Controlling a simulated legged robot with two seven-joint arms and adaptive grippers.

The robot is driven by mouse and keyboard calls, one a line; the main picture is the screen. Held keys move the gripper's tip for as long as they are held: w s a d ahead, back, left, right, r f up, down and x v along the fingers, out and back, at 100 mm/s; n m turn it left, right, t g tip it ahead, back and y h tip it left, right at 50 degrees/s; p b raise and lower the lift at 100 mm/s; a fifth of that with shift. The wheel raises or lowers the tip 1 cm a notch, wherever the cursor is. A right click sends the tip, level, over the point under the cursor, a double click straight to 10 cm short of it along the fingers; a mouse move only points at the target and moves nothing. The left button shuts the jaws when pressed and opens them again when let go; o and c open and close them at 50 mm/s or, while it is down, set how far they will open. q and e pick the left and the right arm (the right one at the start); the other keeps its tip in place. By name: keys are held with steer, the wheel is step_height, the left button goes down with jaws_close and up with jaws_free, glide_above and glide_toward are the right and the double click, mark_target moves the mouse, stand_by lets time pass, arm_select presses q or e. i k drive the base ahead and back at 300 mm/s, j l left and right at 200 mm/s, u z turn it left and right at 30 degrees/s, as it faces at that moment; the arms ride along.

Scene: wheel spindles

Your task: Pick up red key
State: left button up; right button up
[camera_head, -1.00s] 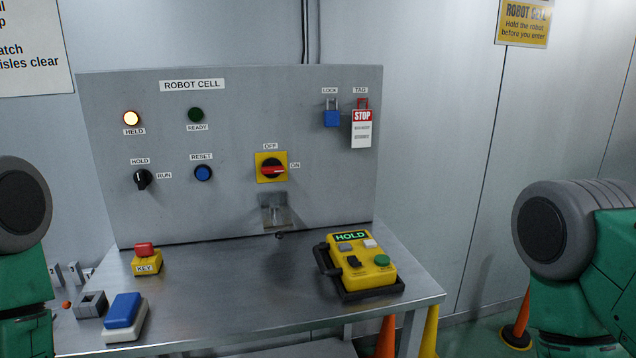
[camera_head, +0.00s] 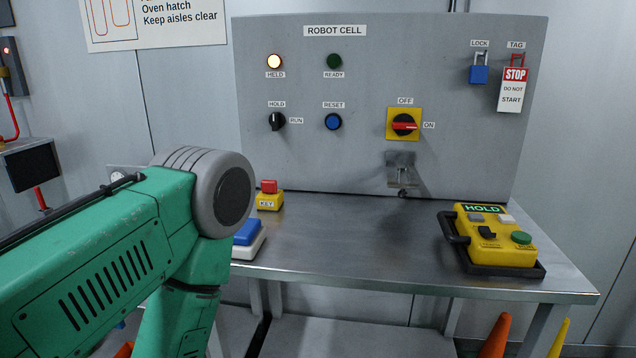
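The red key (camera_head: 269,186) sits upright on a small yellow block labelled KEY (camera_head: 268,202), at the back left of the metal bench (camera_head: 370,240). My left arm's green links and grey joint come in from the left, and the joint stands close to the left of the key in the picture. My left gripper is not in view. My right arm and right gripper are not in view either.
A blue and white block (camera_head: 247,240) is partly hidden behind my arm. A yellow HOLD pendant (camera_head: 495,238) lies at the bench's right. The upright panel (camera_head: 450,130) closes the back. The bench's middle is clear. Orange (camera_head: 495,338) and yellow cones stand below.

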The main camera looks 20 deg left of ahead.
mark_target(268, 186)
steer(key=u, duration=0.9)
